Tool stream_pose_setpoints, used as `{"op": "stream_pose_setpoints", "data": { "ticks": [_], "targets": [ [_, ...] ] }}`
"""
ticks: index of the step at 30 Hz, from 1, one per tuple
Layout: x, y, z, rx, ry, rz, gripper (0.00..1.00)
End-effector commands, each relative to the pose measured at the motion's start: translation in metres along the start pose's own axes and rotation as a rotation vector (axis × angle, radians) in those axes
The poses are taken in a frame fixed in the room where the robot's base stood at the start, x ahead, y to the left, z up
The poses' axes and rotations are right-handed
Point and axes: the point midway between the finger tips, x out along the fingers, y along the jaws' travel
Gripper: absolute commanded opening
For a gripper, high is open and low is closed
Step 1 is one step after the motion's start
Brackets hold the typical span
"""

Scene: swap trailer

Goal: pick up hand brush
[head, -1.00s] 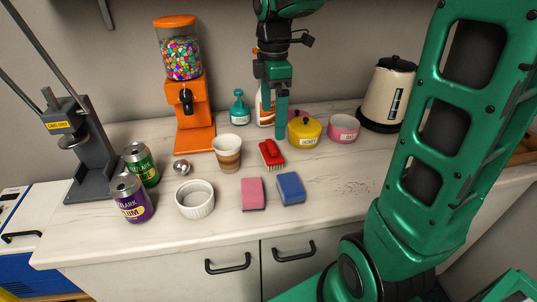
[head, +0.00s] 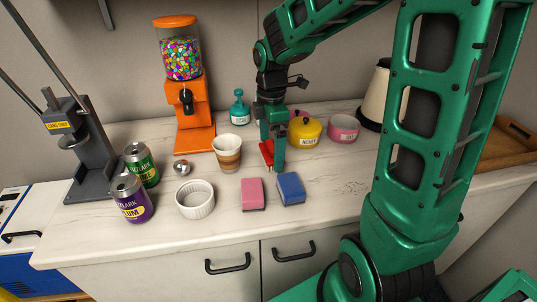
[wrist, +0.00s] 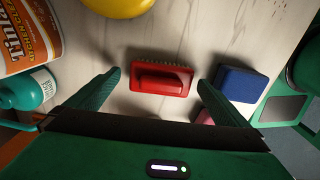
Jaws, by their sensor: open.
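The red hand brush (head: 266,152) lies on the white counter, partly hidden behind my gripper in the head view. In the wrist view the hand brush (wrist: 161,78) lies bristles down, its red handle on top, between and just beyond my fingertips. My gripper (head: 272,165) points down over it. In the wrist view my gripper (wrist: 163,80) is open, with one finger off each end of the brush and no clear contact.
A blue sponge (head: 290,188) and a pink sponge (head: 252,194) lie in front of the brush. A striped cup (head: 227,152) stands to its left, a yellow pot (head: 305,132) to its right. A spray bottle (wrist: 30,35) and teal pump bottle (wrist: 27,88) stand behind.

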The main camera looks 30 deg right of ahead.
Motion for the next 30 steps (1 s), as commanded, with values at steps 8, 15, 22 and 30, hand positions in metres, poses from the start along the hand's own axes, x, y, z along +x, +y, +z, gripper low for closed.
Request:
{"op": "stream_pose_setpoints", "data": {
  "ticks": [8,15,22,30],
  "targets": [
    [0.004,0.0,0.0,0.0,0.0,0.001,1.0],
    [0.004,0.0,0.0,0.0,0.0,0.001,0.52],
    [0.003,0.001,0.0,0.0,0.0,0.002,0.52],
    [-0.026,0.001,-0.001,-0.001,0.001,0.006,0.52]
  ]
}}
